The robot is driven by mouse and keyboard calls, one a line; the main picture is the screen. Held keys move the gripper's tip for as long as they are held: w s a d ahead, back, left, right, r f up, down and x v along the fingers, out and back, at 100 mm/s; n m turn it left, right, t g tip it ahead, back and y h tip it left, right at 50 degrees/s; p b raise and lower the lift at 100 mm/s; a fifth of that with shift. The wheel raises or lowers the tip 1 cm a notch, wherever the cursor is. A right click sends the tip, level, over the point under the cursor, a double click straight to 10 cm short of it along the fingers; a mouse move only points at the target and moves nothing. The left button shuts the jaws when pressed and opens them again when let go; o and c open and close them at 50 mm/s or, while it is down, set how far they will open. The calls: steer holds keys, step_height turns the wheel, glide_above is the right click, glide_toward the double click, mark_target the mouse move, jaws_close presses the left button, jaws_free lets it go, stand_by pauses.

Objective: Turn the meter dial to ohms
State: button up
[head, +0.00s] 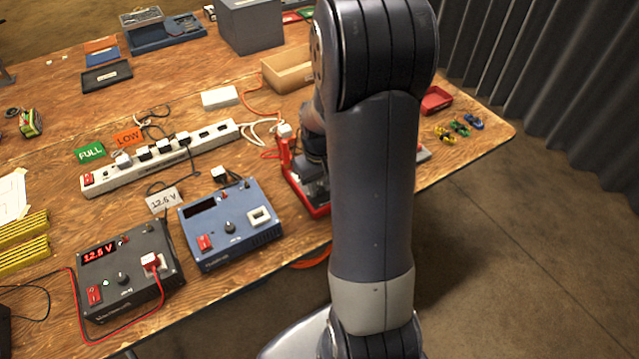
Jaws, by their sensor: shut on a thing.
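A red-edged device (318,210), which appears to be the meter, lies near the table's front edge, mostly hidden behind my arm. Its dial and markings cannot be seen, so I cannot tell where the dial points. My gripper (316,168) is low over the device, just left of my large arm link. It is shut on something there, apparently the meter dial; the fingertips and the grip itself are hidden.
A blue charger (232,245) with a blank display stands left of the device. A black charger (122,290) shows 12.6 V with a red plug in it. A power strip (160,158), cables, a cardboard box (285,72) and small coloured clips (459,128) surround the area.

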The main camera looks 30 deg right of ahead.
steer(key=shift+c, duration=1.4)
steer(key=shift+m, duration=0.3)
jaws_close()
steer(key=m, duration=1.1)
steer(key=shift+m, duration=0.3)
steer(key=m, duration=1.1)
steer(key=shift+m, duration=0.5)
